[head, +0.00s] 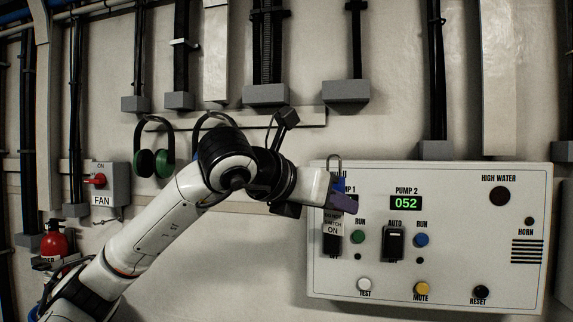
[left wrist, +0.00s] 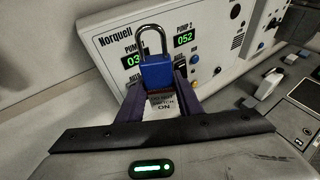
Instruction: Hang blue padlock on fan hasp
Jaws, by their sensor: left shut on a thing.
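The blue padlock (left wrist: 157,74) is between the purple fingers of my left gripper (left wrist: 158,84) in the left wrist view, its closed-looking steel shackle upright. A white tag (left wrist: 163,105) with lettering hangs below it. In the head view my left gripper (head: 341,195) is shut on the padlock in front of the pump panel's upper left corner. The shackle (head: 335,161) stands above the fingers. The grey FAN box (head: 111,185) with a red switch handle (head: 95,180) is on the wall at the far left, well away from the gripper. Its hasp cannot be made out clearly. My right gripper is not in view.
The pump panel (head: 455,250) with buttons and displays fills the right side. Green ear defenders (head: 154,163) hang from a rail between the FAN box and my left arm. A red extinguisher (head: 55,243) stands at lower left. Dark conduits run up the wall.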

